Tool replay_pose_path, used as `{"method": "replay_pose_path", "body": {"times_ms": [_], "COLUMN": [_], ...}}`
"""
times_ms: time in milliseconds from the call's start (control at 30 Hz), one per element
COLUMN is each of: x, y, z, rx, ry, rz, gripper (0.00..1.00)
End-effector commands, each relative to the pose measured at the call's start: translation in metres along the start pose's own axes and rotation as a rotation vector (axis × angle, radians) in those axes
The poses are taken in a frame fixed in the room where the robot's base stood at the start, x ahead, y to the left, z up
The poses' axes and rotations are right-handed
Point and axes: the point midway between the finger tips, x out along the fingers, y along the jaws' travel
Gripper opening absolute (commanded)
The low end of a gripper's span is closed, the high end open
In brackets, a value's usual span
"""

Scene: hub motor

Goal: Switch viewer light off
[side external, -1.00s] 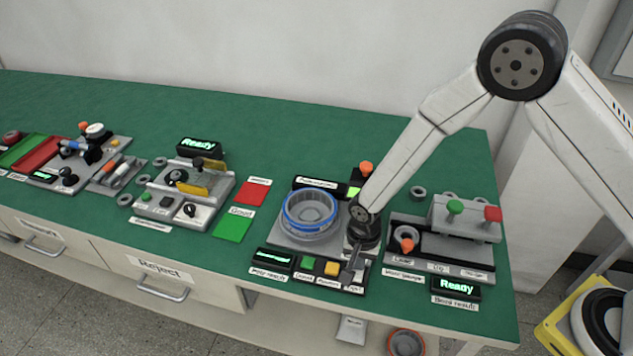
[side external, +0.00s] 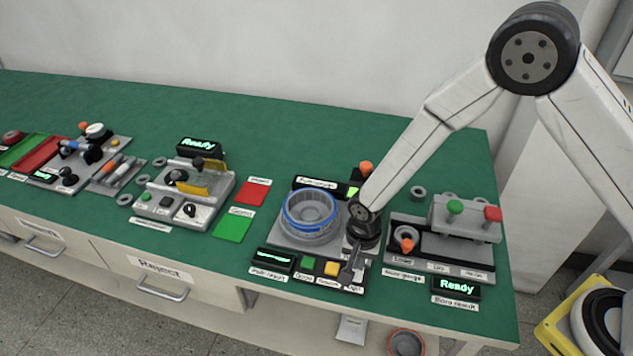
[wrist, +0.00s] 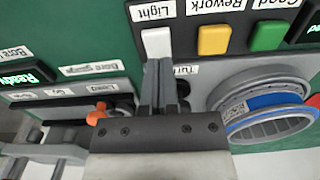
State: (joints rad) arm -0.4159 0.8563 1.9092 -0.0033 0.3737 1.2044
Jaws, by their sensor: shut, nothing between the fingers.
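The white light switch (wrist: 157,42) sits on the dark button panel, beside its "Light" label (wrist: 152,12) in the wrist view. My gripper (wrist: 158,64) is shut and empty, its fingertips at the near edge of the switch; whether they touch it I cannot tell. In the side view my gripper (side external: 347,281) points down at the right end of the panel and hides most of the switch. The viewer station (side external: 275,238) holds a grey ring with a blue band (side external: 309,212). Whether the light is on I cannot tell.
A yellow button (wrist: 214,40) and a green button (wrist: 269,36) lie beside the switch on the same panel. The bore gauge station (side external: 455,247), with an orange knob (side external: 407,245), stands close on the right. Red and green pads (side external: 232,228) lie to the left.

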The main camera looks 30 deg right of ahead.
Motion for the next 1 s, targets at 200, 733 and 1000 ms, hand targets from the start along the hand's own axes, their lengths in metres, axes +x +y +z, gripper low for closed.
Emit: {"method": "replay_pose_path", "body": {"times_ms": [200,733,1000], "x": [-0.021,-0.092,-0.122], "y": [0.0,0.0,0.0], "z": [-0.003,-0.013,-0.018], "rx": [0.001,0.0,0.001], "ry": [0.001,0.001,0.0], "rz": [-0.002,-0.002,-0.001], "gripper": [0.0,0.0,0.0]}}
